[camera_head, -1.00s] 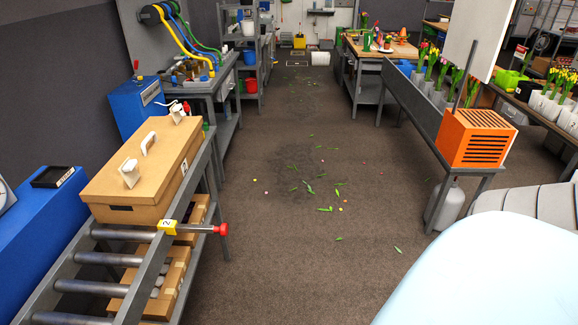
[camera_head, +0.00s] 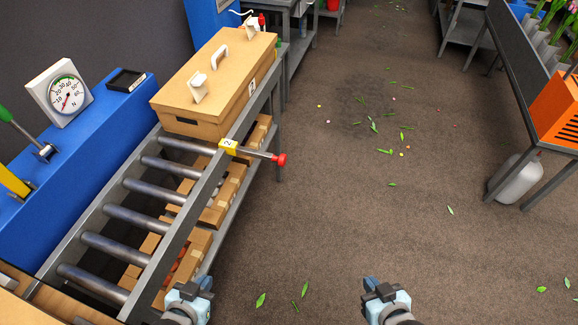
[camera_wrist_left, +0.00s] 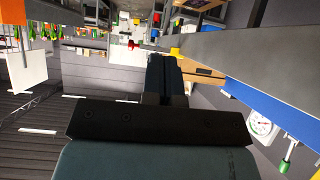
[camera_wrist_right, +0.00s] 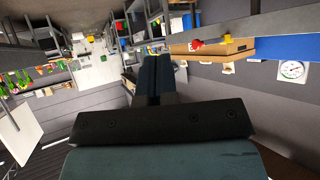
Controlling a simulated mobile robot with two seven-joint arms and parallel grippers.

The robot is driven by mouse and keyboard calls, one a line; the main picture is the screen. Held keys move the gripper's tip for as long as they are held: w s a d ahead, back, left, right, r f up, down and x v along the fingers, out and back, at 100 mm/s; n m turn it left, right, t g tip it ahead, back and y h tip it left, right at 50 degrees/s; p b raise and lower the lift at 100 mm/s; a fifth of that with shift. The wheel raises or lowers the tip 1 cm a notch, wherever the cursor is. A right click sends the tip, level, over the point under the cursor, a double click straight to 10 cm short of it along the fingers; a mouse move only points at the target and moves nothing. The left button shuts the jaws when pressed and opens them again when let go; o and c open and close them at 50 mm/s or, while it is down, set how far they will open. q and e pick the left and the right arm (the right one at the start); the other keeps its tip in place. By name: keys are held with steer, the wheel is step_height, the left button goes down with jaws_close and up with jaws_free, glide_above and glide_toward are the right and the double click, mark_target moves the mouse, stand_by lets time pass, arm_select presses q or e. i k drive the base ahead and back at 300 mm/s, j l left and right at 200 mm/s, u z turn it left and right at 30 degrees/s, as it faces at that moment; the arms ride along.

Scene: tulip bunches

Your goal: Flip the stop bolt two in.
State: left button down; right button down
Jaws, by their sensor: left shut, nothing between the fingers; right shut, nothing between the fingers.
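The stop bolt two (camera_head: 262,154) is a metal rod with a red knob, set in a yellow block marked 2 on the side rail of the roller conveyor (camera_head: 172,250). It sticks out to the right over the floor. In the left wrist view its red knob (camera_wrist_left: 132,44) shows past the fingers; in the right wrist view the red knob (camera_wrist_right: 197,44) is right of the fingers. My left gripper (camera_head: 193,288) is shut and empty, below the bolt in the head view. My right gripper (camera_head: 377,287) is shut and empty over the floor, further right.
A cardboard box (camera_head: 217,80) with white handles stands at the conveyor's far end. Several cartons lie beneath the rollers. A blue bench with a dial gauge (camera_head: 61,92) is on the left. The floor (camera_head: 340,210) to the right is mostly clear, with scattered leaves.

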mark_target(281, 160)
steer(key=i+l+u, duration=0.1)
steer(key=l, duration=0.25)
steer(key=i+l+u, duration=0.1)
steer(key=i+l, duration=0.15)
steer(key=l, duration=0.15)
steer(key=i+l, duration=0.15)
steer(key=l, duration=0.2)
steer(key=i+l+u, duration=0.15)
steer(key=l, duration=0.25)
steer(key=i+l+u, duration=0.1)
steer(key=l, duration=0.3)
steer(key=i+l+u, duration=0.1)
steer(key=l, duration=0.65)
steer(key=k+l+u, duration=0.15)
steer(key=l, duration=0.55)
steer(key=k+l+u, duration=0.1)
steer(key=k+l, duration=0.2)
steer(key=l, duration=0.1)
